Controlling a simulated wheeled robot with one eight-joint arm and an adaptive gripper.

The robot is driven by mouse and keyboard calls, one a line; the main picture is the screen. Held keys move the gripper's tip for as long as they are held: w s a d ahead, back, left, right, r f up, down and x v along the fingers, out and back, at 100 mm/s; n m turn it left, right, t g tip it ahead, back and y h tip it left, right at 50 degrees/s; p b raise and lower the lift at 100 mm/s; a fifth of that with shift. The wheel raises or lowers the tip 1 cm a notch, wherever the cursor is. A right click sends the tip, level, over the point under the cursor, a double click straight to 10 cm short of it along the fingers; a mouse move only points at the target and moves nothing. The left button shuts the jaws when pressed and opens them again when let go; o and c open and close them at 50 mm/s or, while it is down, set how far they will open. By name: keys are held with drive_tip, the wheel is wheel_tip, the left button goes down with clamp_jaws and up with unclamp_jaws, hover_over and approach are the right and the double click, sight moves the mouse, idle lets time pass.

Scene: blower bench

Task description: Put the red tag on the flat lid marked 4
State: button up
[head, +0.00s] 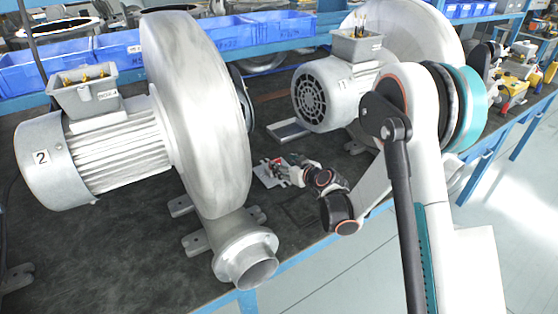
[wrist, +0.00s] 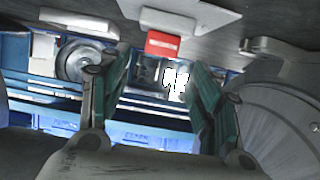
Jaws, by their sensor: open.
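A small red tag (wrist: 162,43) with a pale strip along one edge shows in the wrist view, beside a light flat piece (wrist: 190,20) on the bench. In the head view a bit of red, likely the tag (head: 277,162), shows by my gripper (head: 283,171), above a pale sheet (head: 264,178). In the wrist view my gripper (wrist: 155,78) is open, its two fingers apart with nothing held between them; the tag is beyond the fingertips. A flat grey piece (head: 288,130) lies farther back on the bench. I cannot read a 4 on any piece.
A large blower with a motor marked 2 (head: 68,165) stands left of my gripper. A second blower, its motor marked 1 (head: 325,93), stands behind. Both have open terminal boxes. Blue bins (head: 110,47) line the back. The bench's front edge is close to my arm.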

drive_tip(key=s+d+r+m+g+h+p, duration=0.1)
drive_tip(key=s+d+r+h, duration=0.1)
drive_tip(key=s+d+r, duration=0.5)
drive_tip(key=s+d+r+m+g+h, duration=0.1)
drive_tip(key=s+d+r+m, duration=0.15)
drive_tip(key=s+r, duration=0.8)
drive_tip(key=s+d+r+m+g+h, duration=0.1)
drive_tip(key=s+d, duration=0.4)
drive_tip(key=s, duration=0.6)
drive_tip(key=s+d+r+m+g+h, duration=0.1)
drive_tip(key=s+d, duration=0.5)
drive_tip(key=s, duration=0.6)
drive_tip(key=m+h, duration=0.1)
drive_tip(key=h, duration=0.1)
drive_tip(key=shift+r+h, duration=0.3)
drive_tip(key=shift+r, duration=0.1)
drive_tip(key=shift+d, duration=0.1)
